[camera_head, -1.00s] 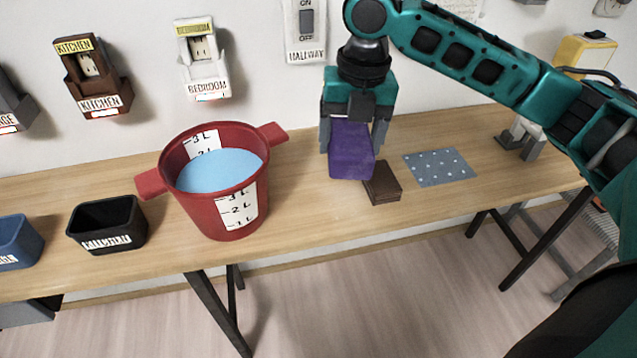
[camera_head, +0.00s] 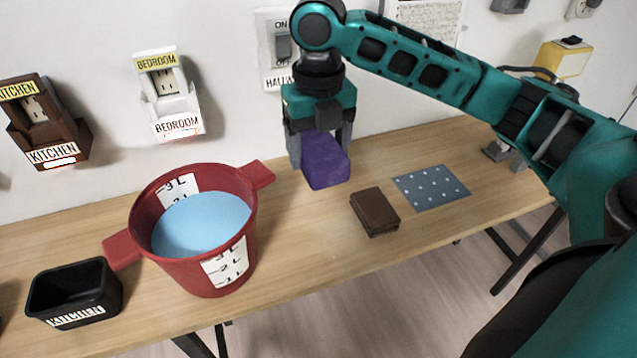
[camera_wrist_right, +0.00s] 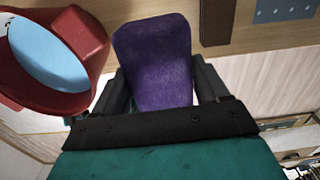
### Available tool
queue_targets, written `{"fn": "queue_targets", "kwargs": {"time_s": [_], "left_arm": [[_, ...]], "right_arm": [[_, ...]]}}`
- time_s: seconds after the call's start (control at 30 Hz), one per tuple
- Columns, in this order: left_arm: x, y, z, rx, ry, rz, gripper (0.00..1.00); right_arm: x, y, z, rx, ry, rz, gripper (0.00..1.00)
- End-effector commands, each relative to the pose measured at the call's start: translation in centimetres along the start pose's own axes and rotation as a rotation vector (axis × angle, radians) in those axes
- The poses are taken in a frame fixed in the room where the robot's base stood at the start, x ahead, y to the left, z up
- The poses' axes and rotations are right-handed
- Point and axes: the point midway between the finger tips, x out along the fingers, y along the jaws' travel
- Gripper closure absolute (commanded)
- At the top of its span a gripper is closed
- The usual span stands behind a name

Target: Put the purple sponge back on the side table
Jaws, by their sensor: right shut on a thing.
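A purple sponge (camera_head: 325,162) is held between the fingers of my right gripper (camera_head: 322,150), above the wooden table (camera_head: 300,240). The sponge hangs to the right of the red bucket and to the left of the brown block. In the right wrist view the sponge (camera_wrist_right: 155,60) sits between the two dark fingers, with table surface beyond it. I cannot tell whether its lower end touches the table. My left gripper does not show in any view.
A red bucket (camera_head: 245,262) of blue liquid stands left of the sponge. A brown block (camera_head: 374,210) and a grey-blue dotted cloth (camera_head: 431,187) lie to the right. A black KITCHEN bin (camera_head: 112,290) is at the left. Labelled wall outlets (camera_head: 172,95) and a hallway switch (camera_head: 283,48) are behind.

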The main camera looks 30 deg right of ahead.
Motion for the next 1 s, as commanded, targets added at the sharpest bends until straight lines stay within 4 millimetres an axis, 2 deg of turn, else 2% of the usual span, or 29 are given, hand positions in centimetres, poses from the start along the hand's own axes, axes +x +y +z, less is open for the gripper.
{"fn": "queue_targets", "kwargs": {"time_s": [0.5,0.73,1.0], "left_arm": [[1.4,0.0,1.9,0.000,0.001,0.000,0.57],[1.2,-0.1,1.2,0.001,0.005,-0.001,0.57],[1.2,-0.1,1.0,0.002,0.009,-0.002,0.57]], "right_arm": [[13.4,-0.1,-0.2,0.000,0.005,-0.002,0.58],[17.1,0.0,-0.1,0.001,0.004,0.000,0.58],[18.5,-0.1,-0.1,-0.001,0.001,-0.001,0.58]]}}
